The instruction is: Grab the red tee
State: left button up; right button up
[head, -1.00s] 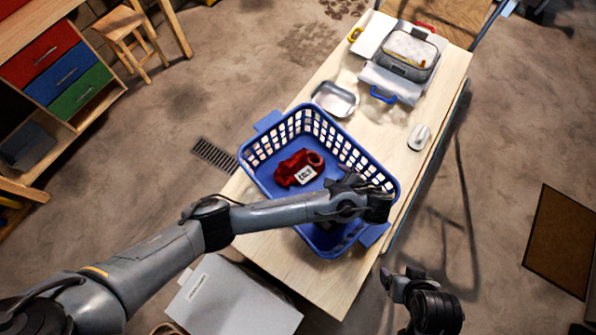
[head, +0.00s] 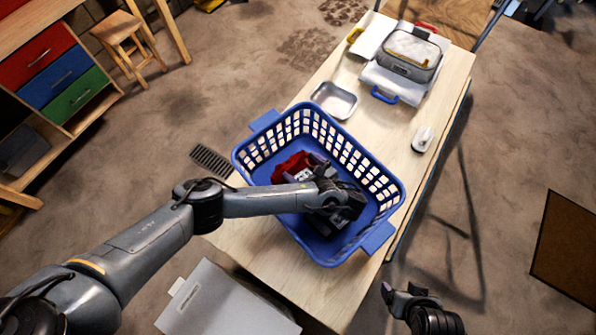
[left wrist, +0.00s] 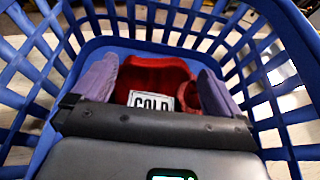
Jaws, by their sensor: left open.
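The red tee (head: 291,165) lies bunched in the blue laundry basket (head: 375,181), with a white label on it. My left gripper (head: 316,168) is inside the basket and partly covers the tee. In the left wrist view the red tee (left wrist: 155,76) lies between the two purple fingertips of my left gripper (left wrist: 158,88), which are open. I cannot tell whether the fingers touch the cloth. My right gripper (head: 398,293) is at the bottom right, off the table, and its fingers are too small to judge.
The basket stands on a wooden table (head: 300,275). A metal tray (head: 335,100), a white mouse-like object (head: 423,138) and a grey case (head: 411,55) are on the table beyond it. The basket's slatted walls surround my left gripper.

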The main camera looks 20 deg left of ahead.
aim_at(294, 162)
pick_arm(q)
jog(key=shift+x, duration=2.55)
jog(key=c, duration=1.4)
